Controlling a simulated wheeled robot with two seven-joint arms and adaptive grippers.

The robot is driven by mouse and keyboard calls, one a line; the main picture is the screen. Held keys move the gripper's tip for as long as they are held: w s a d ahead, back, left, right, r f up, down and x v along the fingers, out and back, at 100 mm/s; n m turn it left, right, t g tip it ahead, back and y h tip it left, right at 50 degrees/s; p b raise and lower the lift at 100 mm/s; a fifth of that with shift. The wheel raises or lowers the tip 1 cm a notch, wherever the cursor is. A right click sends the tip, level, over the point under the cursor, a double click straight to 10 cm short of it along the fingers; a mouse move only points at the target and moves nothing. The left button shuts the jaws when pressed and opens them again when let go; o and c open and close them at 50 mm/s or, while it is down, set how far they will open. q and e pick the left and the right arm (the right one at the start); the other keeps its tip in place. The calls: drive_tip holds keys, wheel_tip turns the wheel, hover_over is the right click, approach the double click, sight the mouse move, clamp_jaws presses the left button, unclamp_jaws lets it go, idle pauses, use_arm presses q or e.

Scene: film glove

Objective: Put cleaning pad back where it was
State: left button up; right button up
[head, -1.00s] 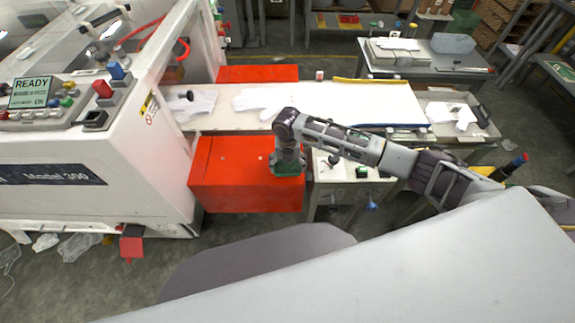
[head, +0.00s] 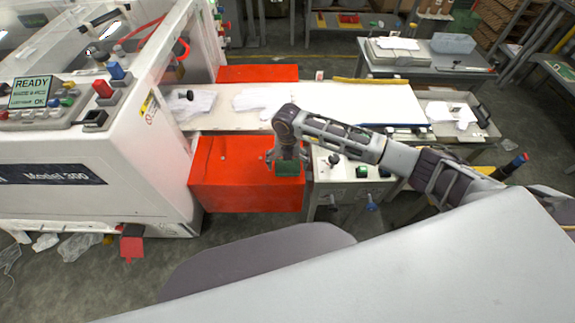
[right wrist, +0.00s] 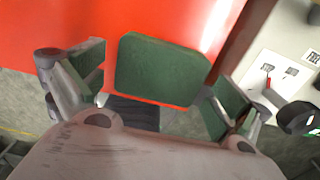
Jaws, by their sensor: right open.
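My right gripper (head: 287,164) points down in front of the red box at the right end of the white machine. Its fingers are open and spread apart in the right wrist view (right wrist: 155,95), with green inner faces. A flat green pad with rounded corners (right wrist: 162,70) lies between the fingers, against the red background. It also shows in the head view (head: 287,168). It looks like the cleaning pad, but I cannot tell whether it touches the red surface or the gripper. My left gripper is not in view.
The red box (head: 240,185) stands under a white belt (head: 340,97) with pale gloves on it. A panel with knobs (head: 350,168) is just right of the gripper and shows in the right wrist view (right wrist: 290,75). The machine (head: 150,160) is at left.

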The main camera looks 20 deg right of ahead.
sight(288, 165)
wheel_tip(288, 165, up, 11)
idle(0.5)
idle(0.3)
drive_tip(key=shift+d, duration=0.15)
